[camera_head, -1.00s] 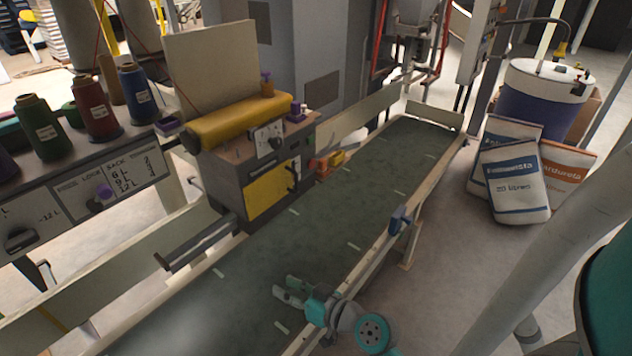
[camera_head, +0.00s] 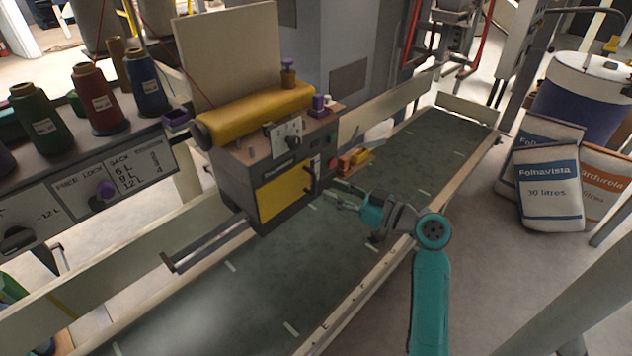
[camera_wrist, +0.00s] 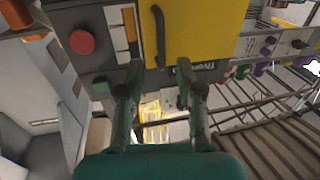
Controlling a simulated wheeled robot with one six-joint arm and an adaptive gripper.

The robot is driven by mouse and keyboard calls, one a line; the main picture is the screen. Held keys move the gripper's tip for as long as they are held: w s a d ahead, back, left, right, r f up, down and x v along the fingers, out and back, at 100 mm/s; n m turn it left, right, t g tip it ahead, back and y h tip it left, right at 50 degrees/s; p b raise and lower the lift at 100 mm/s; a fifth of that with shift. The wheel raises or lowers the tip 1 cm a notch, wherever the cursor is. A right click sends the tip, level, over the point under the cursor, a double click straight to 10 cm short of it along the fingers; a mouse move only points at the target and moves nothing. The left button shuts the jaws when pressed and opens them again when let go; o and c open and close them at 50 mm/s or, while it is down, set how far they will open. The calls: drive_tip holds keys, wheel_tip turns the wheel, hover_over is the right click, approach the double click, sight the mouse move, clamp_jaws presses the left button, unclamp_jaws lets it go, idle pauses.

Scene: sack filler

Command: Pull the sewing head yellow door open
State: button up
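The sewing head (camera_head: 262,160) stands beside the conveyor with its yellow door (camera_head: 287,192) on the front; the door looks shut. A dark bar handle (camera_head: 309,180) is at the door's right edge. In the wrist view the yellow door (camera_wrist: 205,30) fills the top middle and the dark handle (camera_wrist: 159,38) runs along its left edge. My gripper (camera_head: 335,195) is over the conveyor, just right of the door. In the wrist view my gripper (camera_wrist: 160,78) is open and empty, its fingers spread below the handle and apart from it.
A red button (camera_wrist: 82,42) is beside the door. An orange block (camera_head: 350,160) lies behind my gripper. The conveyor belt (camera_head: 300,270) is clear in front. Thread spools (camera_head: 100,100) stand at left; filled sacks (camera_head: 548,185) are at right.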

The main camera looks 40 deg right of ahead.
sight(314, 191)
drive_tip(key=shift+x, duration=3.2)
drive_tip(key=shift+a, duration=0.1)
clamp_jaws()
